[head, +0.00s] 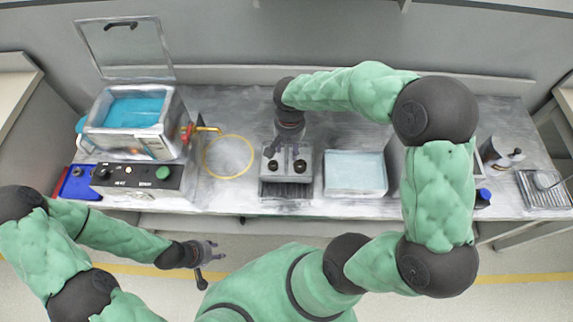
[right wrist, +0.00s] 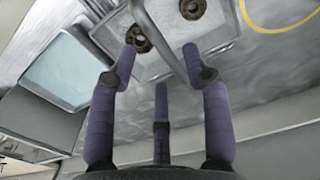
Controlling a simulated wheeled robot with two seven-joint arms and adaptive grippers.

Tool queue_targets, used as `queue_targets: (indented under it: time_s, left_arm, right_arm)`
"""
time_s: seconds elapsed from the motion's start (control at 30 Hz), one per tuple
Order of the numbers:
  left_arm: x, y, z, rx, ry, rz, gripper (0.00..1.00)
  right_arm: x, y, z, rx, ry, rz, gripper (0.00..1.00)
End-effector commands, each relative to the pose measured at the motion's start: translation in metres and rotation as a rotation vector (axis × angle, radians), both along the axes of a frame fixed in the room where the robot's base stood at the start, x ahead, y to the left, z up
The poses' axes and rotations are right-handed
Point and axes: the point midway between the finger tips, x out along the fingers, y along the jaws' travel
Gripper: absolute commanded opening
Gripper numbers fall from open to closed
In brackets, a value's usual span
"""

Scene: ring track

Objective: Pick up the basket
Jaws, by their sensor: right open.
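A grey metal box-like unit (head: 305,160), with two dark round rings on top and a dark slatted front, stands mid-bench; I take it as the basket, though its form is unclear. A thin bent metal bar (right wrist: 168,40), like a handle, crosses above its ringed top in the right wrist view. My right gripper (head: 287,147) hangs over this unit, pointing down. In the right wrist view my right gripper (right wrist: 161,52) is open, with the bar passing between its spread fingers and nothing gripped. My left gripper (head: 210,257) is open and empty in front of the bench.
Left on the bench are an open-lidded bath with blue liquid (head: 133,108), a control box (head: 135,180) and a yellow ring (head: 207,157). A pale tray (head: 356,173) sits right of the unit. A wire rack (head: 548,189) lies far right. My right arm hides part of the bench.

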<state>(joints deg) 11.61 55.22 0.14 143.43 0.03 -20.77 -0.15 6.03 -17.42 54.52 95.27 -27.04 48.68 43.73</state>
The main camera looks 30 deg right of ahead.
Motion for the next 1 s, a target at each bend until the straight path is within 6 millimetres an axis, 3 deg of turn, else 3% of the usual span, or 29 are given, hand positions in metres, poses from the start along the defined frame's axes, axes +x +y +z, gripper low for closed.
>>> queue_targets:
  time_s: [0.2, 0.47, 0.5, 0.67, 1.0]
  left_arm:
    - [0.000, 0.000, -0.013, 0.000, 0.000, 0.000, 0.40]
    - [0.000, 0.000, -0.013, 0.000, 0.000, 0.000, 0.40]
    - [0.000, 0.000, -0.013, 0.000, 0.000, 0.000, 0.40]
    - [0.000, 0.000, -0.013, 0.000, 0.000, 0.000, 0.40]
    - [0.000, 0.000, -0.013, 0.000, 0.000, 0.000, 0.40]
  right_arm:
    - [0.002, 0.003, -0.034, 0.002, 0.003, 0.000, 0.49]
    - [0.002, 0.003, -0.037, 0.001, 0.001, 0.000, 0.49]
    - [0.002, 0.003, -0.037, 0.001, 0.001, 0.000, 0.46]
    - [0.002, 0.003, -0.037, 0.001, 0.001, 0.000, 0.01]
    - [0.003, 0.003, -0.036, 0.000, -0.001, 0.000, 0.00]
